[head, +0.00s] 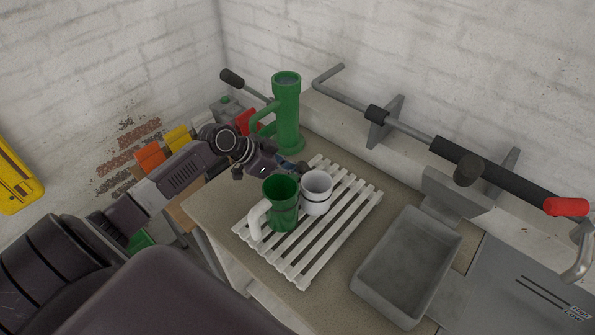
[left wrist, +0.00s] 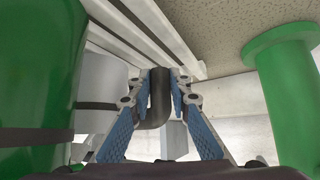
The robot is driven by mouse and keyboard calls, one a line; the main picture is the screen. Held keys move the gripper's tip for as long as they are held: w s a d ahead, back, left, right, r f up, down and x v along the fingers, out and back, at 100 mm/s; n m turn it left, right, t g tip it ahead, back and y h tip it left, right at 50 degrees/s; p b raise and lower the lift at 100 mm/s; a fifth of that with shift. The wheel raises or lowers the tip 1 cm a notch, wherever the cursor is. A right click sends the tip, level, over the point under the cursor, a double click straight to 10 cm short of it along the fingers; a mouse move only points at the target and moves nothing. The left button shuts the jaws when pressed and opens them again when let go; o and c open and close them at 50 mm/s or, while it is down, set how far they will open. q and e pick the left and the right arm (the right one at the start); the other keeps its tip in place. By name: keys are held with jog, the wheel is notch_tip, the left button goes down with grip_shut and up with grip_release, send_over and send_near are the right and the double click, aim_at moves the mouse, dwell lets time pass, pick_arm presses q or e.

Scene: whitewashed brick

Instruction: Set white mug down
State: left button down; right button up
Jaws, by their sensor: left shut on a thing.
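The white mug (head: 316,194) is upright at the slatted white rack (head: 350,215), beside a green mug (head: 281,205) with a white handle. My left gripper (head: 302,168) reaches in from the left behind the green mug. In the left wrist view its blue-padded fingers (left wrist: 162,90) are shut on the white mug's dark handle (left wrist: 159,108). Part of the white mug's body (left wrist: 98,85) shows there, partly hidden by the green mug (left wrist: 38,75). I cannot tell whether the white mug's base touches the slats. My right gripper is not in view.
A tall green pitcher-like thing (head: 287,110) stands behind the rack. A grey basin (head: 408,265) is to the right, under a bar with a red end (head: 566,207). Orange and yellow items stand along the left wall. The rack's right slats are clear.

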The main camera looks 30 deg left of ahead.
pick_arm(q)
jog(key=shift+f, duration=0.2)
jog(key=shift+f, duration=0.2)
jog(key=c, duration=1.8)
grip_release()
jog(key=shift+r, duration=0.1)
jog(key=shift+r, duration=0.2)
jog(key=shift+s+a+r, duration=0.15)
jog(key=shift+s+a, duration=0.05)
jog(key=shift+a, duration=0.05)
jog(key=b+v, duration=0.2)
jog(key=v, duration=0.9)
jog(key=shift+s+b, duration=0.15)
jog(key=shift+b, duration=0.2)
